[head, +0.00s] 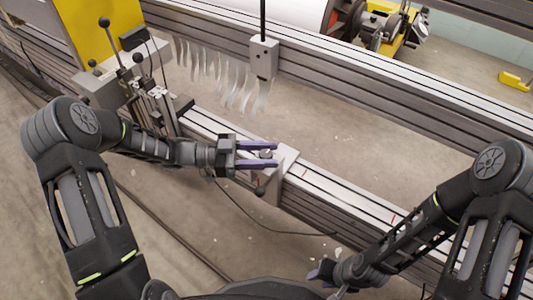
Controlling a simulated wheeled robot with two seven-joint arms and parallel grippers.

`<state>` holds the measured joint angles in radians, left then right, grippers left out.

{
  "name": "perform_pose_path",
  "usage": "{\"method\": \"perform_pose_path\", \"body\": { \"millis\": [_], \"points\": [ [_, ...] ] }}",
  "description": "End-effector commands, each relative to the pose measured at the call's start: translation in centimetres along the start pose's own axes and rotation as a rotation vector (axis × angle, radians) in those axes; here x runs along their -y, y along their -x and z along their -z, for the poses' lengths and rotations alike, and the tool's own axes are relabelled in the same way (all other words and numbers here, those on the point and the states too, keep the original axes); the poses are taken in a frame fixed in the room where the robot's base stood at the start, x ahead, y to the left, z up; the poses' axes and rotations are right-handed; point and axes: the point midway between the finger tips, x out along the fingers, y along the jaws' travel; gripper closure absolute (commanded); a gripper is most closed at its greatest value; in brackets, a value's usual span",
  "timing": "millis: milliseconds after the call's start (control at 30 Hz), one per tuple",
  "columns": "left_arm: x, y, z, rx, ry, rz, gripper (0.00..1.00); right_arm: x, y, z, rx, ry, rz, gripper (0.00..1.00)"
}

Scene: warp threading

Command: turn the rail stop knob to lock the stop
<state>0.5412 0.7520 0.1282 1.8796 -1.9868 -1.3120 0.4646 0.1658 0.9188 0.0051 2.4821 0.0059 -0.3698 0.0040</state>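The rail stop (285,160) is a light grey block seated on the slotted rail in the middle of the head view. A small grey round knob (266,154) shows at its left side. A dark ball-ended handle (259,190) sticks out below. My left gripper (262,154) reaches in from the left, its two purple fingers apart, one on each side of the grey knob. Gaps seem to show between knob and fingers, but contact is hard to judge. My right gripper (322,271) is low in the view, away from the stop, its fingers mostly hidden by its own wrist.
The long rail (340,192) runs diagonally to the lower right. A grey block (264,57) hangs on a rod beside pale strips. A thin cable crosses the floor below the rail.

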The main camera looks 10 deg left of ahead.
Motion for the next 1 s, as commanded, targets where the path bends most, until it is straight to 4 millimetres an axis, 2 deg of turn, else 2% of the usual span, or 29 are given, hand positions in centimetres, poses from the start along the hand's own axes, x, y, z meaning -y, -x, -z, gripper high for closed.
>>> {"method": "perform_pose_path", "body": {
  "millis": [133, 467, 667, 800, 1000],
  "points": [
    [0.0, 0.0, 0.0, 0.000, 0.000, 0.000, 0.47, 0.0, 0.0, 0.0, 0.000, 0.000, 0.000, 0.64],
    [0.0, 0.4, 0.1, 0.000, 0.000, 0.001, 0.47, 0.0, 0.1, 0.0, 0.000, 0.000, 0.000, 0.64],
    [0.1, 2.8, 0.1, 0.001, 0.000, 0.003, 0.47, 0.3, 0.8, -0.1, 0.004, 0.000, 0.000, 0.64],
    [0.1, 5.4, 0.1, 0.001, 0.001, 0.005, 0.47, 0.5, 1.4, -0.2, 0.007, 0.001, 0.001, 0.64],
    [0.0, 7.4, 0.1, -0.001, 0.001, 0.002, 0.47, 0.7, 1.8, -0.3, 0.010, 0.004, 0.002, 0.64]
  ]
}}
